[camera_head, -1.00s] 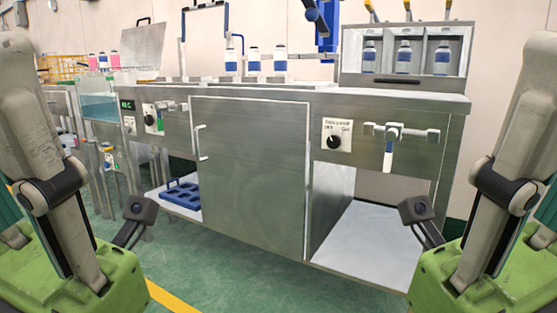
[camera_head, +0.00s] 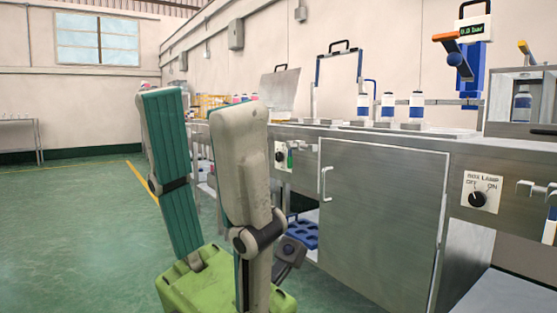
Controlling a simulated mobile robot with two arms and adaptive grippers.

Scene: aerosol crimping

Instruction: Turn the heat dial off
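On the left part of the steel bench front is a black dial (camera_head: 279,156) on a pale plate with a green mark beside it; I take it for the heat dial. My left arm stands just left of it, and I cannot read its pointer. My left arm shows folded, with its small wrist camera (camera_head: 290,250) low in the middle. The fingers of my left gripper do not show, so I cannot tell if it is open or shut. My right gripper is out of the picture. A second dial (camera_head: 478,199), labelled BOX LAMP OFF/ON, is at the right.
A steel cabinet door (camera_head: 380,220) with a handle fills the bench front between the dials. White-and-blue bottles (camera_head: 389,104) stand on the bench top. A blue rack (camera_head: 303,233) lies on a low shelf. Open green floor (camera_head: 75,225) spreads to the left.

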